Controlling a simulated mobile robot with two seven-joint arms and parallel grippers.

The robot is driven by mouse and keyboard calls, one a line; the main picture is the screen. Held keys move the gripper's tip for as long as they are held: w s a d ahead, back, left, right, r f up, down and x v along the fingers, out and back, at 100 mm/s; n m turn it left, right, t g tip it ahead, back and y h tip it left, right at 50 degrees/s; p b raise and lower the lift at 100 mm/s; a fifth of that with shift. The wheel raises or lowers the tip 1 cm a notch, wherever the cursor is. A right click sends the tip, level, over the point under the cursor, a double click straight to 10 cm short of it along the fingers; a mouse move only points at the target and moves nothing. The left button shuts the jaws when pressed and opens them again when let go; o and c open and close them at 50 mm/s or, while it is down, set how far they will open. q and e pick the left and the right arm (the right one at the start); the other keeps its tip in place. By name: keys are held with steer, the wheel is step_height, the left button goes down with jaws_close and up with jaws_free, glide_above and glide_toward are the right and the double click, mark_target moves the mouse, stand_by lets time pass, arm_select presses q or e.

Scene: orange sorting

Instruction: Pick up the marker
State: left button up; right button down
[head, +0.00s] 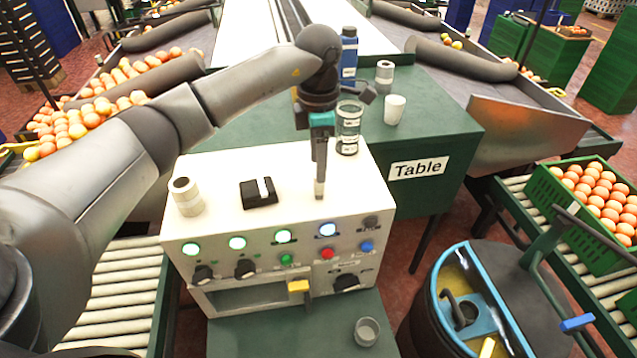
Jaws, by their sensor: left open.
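My left gripper (319,188) points down over the right half of the white control box's top (235,165). Its fingers are seen nearly edge-on, so the gap between them hardly shows; it is open. I cannot make out a marker clearly; it may be hidden behind the fingers. My right gripper is not in the head view.
On the box top stand a tape stack (185,197), a black holder (259,193) and a clear jar (348,128). Behind are a blue bottle (348,58), a white cup (394,110) and a grey-white roll (384,74) on the green table (440,115).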

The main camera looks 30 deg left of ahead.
mark_target(319, 186)
arm_select(q)
steer(key=shift+f+p, duration=0.35)
steer(key=shift+f, duration=2.85)
jaws_close()
